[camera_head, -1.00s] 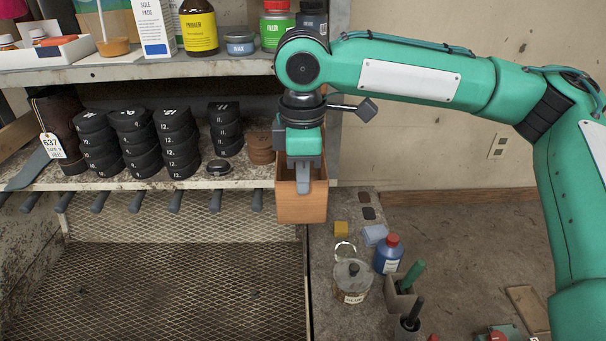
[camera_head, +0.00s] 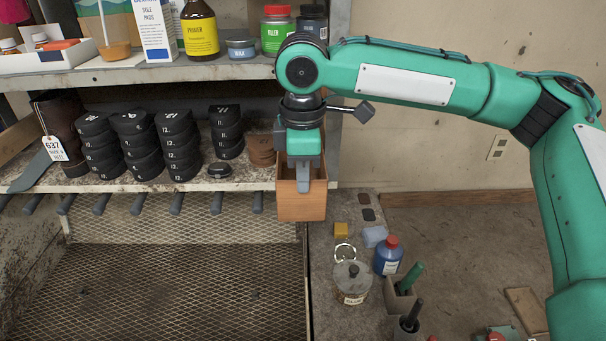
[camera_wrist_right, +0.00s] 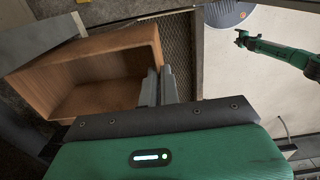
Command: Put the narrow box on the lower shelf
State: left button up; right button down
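The narrow box (camera_head: 301,205) is an open-topped wooden box at the right end of the lower shelf (camera_head: 130,187). Its front stands out in front of the shelf edge; whether its underside touches the shelf is hidden. My right gripper (camera_head: 304,180) comes down from above onto the box's front wall. In the right wrist view the box (camera_wrist_right: 100,75) looks empty, and the two fingers (camera_wrist_right: 160,86) are closed around one wall.
Several stacks of black numbered heel pieces (camera_head: 176,145) and a brown stack (camera_head: 261,150) stand left of the box. The upper shelf (camera_head: 150,76) with bottles and jars is above. A jar (camera_head: 350,282) and a blue bottle (camera_head: 388,256) stand below right.

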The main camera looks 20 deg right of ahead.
jog(key=w+d+p, duration=0.2)
jog(key=w+p, duration=0.4)
jog(key=w, duration=0.2)
jog(key=shift+w+d, duration=0.25)
jog(key=shift+w, duration=0.05)
dwell(1.1)
jog(key=shift+w, duration=0.1)
jog(key=shift+f+p, duration=0.3)
jog(key=shift+f, duration=0.25)
dwell(0.5)
jog(key=c, duration=1.6)
grip_release()
jog(key=shift+c, duration=0.2)
